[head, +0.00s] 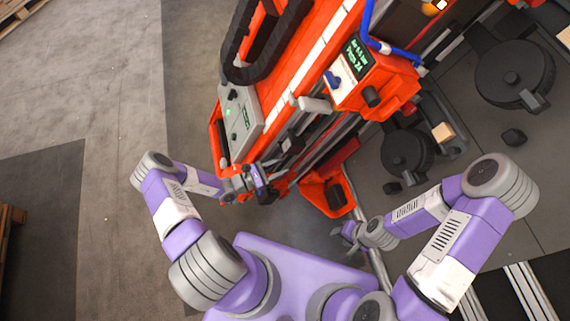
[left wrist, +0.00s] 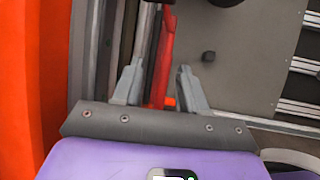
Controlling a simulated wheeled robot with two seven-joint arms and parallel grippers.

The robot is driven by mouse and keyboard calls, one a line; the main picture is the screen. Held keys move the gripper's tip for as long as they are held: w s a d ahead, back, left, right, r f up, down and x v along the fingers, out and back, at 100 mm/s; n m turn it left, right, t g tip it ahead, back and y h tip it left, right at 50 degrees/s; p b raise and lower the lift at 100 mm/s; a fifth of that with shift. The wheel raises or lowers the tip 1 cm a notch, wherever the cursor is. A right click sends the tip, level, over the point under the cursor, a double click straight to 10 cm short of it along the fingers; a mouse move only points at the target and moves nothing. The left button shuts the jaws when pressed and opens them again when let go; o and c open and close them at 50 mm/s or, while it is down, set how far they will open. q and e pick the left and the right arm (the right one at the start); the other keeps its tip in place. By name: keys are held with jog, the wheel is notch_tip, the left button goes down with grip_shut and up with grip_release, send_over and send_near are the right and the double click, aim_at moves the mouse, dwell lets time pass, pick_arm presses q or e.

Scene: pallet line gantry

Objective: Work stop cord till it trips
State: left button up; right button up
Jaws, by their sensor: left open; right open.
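My left gripper (head: 262,184) is at the near end of the orange machine (head: 290,75). In the left wrist view its two grey fingers (left wrist: 160,72) are apart. A long red strip (left wrist: 162,60) shows between and beyond them; I cannot tell whether it is the stop cord or a fixed bar, or whether a finger touches it. No cord can be made out for certain in the head view. My right gripper (head: 345,235) is open, low beside the red-orange bracket (head: 318,192) at the machine's near end, and appears empty.
A grey control panel (head: 240,122) with a green light and a box with a green display (head: 357,58) sit on the machine. A blue hose (head: 368,20) runs above. Dark round parts (head: 513,72) lie at right.

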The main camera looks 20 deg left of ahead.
pick_arm(q)
jog(key=shift+v, duration=2.35)
